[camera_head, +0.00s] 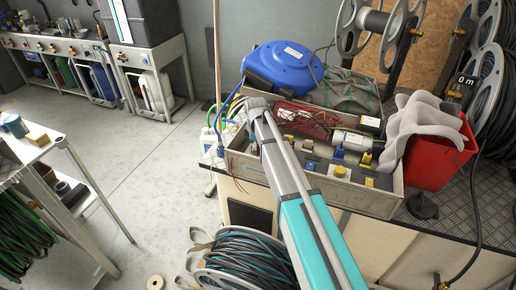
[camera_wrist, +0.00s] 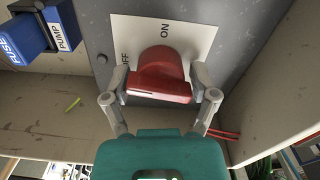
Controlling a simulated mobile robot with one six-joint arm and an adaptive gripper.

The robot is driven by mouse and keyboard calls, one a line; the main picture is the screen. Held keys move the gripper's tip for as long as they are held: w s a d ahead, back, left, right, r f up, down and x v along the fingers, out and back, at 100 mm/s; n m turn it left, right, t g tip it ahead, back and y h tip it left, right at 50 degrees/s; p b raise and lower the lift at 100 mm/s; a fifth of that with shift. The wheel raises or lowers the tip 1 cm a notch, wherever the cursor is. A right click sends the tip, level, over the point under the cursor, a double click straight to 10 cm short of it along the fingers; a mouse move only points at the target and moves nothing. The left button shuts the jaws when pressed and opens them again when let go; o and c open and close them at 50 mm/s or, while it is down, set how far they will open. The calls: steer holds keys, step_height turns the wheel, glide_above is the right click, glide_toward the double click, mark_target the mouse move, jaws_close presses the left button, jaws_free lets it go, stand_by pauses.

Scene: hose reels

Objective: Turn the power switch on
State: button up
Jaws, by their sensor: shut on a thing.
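The power switch is a red rotary knob (camera_wrist: 163,78) with a thick grip bar, in the wrist view. It sits on a white label plate (camera_wrist: 190,35) with "ON" above the knob and "OFF" at its left, the first letter hidden. The bar lies across the picture, nearly level. My gripper (camera_wrist: 160,98) has one finger at each end of the bar and is shut on it. In the head view my arm reaches over the crate (camera_head: 375,196). The knob and my fingertips cannot be made out there.
A blue block marked "FUSE" and "PUMP" (camera_wrist: 35,28) is close at the upper left of the wrist view. Red wires (camera_wrist: 225,134) run by the right finger. In the head view a blue hose reel (camera_head: 285,68) stands behind the crate, and a red bin (camera_head: 440,150) stands right.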

steer(key=m, duration=0.3)
steer(key=shift+s+a+m, duration=0.1)
steer(key=shift+a+m, duration=0.1)
steer(key=shift+m, duration=0.1)
steer(key=m, duration=0.4)
steer(key=shift+m, duration=0.3)
steer(key=m, duration=0.4)
steer(key=shift+m, duration=0.3)
steer(key=shift+w+m, duration=0.15)
steer(key=shift+m, duration=0.85)
steer(key=shift+w+m, duration=0.1)
steer(key=shift+m, duration=0.9)
steer(key=shift+d, duration=0.1)
steer(key=o, duration=0.9)
steer(key=shift+s, duration=0.1)
